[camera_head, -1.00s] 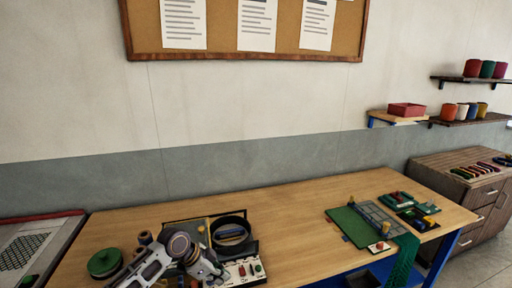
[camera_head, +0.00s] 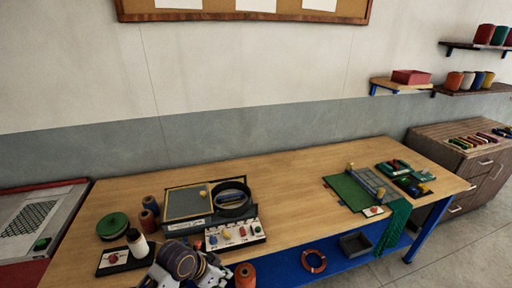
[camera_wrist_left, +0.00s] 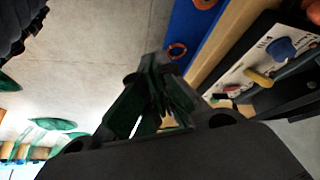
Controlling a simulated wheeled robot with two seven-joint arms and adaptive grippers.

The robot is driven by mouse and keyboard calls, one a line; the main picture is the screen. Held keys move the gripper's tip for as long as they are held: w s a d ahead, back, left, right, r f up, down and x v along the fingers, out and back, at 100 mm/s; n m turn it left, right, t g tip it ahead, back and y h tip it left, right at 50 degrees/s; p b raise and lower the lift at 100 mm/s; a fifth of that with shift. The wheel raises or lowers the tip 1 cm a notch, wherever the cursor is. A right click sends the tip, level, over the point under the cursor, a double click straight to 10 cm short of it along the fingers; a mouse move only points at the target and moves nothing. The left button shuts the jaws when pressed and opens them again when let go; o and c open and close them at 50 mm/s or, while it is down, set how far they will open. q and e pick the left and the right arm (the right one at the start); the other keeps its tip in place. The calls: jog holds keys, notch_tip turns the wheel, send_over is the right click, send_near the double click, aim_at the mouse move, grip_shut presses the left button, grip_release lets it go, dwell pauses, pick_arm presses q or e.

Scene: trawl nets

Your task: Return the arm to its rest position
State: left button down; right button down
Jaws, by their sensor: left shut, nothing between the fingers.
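My left arm shows at the bottom edge of the head view, in front of the table (camera_head: 285,185). Its gripper cannot be made out clearly there. In the left wrist view my left gripper (camera_wrist_left: 153,68) is shut and empty, its dark green fingers close together. It is beside the table's front edge, with grey floor and part of the blue lower shelf (camera_wrist_left: 188,38) behind it. My right gripper is in neither view.
A control box (camera_head: 235,235) with coloured knobs stands near the arm. Thread spools (camera_head: 148,205) and a green reel (camera_head: 112,226) stand to its left. A green net board (camera_head: 350,190) lies at the right. The table's middle is clear.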

pick_arm(q)
jog(key=shift+s+a+n+y, duration=2.2)
jog(key=shift+s+a+n, duration=1.5)
jog(key=shift+s+a, duration=2.2)
notch_tip(320, 180, down, 34)
jog(key=s+g+b, duration=0.1)
jog(key=s+b, duration=0.1)
jog(key=s+a+f+b, duration=0.1)
jog(key=s+a+f, duration=0.1)
jog(key=s+f, duration=0.9)
jog(key=s+a+f+g+b, duration=0.1)
jog(key=s+a+f, duration=0.1)
jog(key=s+f, duration=0.9)
jog(key=shift+s+f, duration=0.3)
jog(key=shift+s, duration=0.15)
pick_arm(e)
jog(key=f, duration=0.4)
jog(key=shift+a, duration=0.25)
